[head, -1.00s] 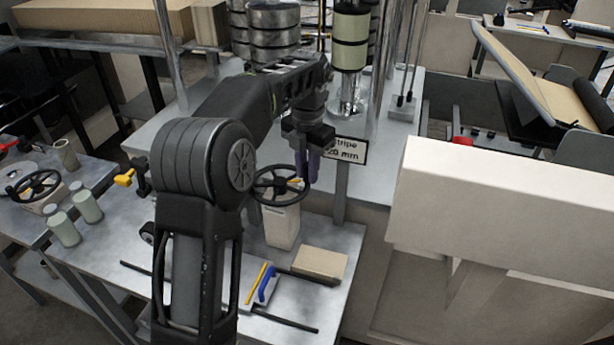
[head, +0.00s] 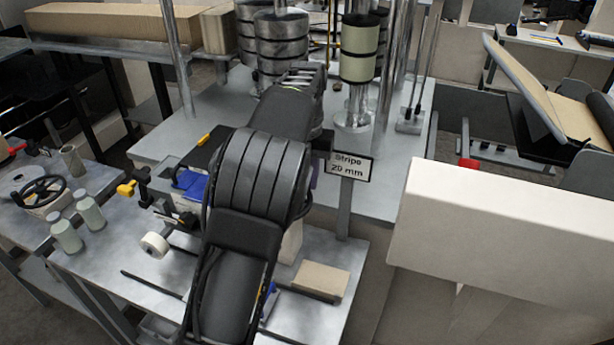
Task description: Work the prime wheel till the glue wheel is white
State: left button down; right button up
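One arm, which I take to be my left, comes in from the bottom left of centre and reaches over the work table. Its forearm covers most of the gripper; only a purplish sliver of my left gripper (head: 313,174) shows beside the sign, and its opening is hidden. The black handwheel on a cream block, seen under the gripper earlier, is now almost wholly behind the arm; part of the cream block (head: 291,243) shows. I cannot tell whether the gripper touches the wheel. A small white roller (head: 154,244) stands left of the arm; I cannot tell if it is the glue wheel.
A "Stripe 20 mm" sign (head: 349,166) stands right of the arm. A cardboard block (head: 320,280) lies on the table front. Another handwheel (head: 38,191) and two pale bottles (head: 78,222) are on the left. A large cream beam (head: 500,215) blocks the right.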

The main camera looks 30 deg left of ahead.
pick_arm(q)
jog(key=c, duration=1.3)
grip_release()
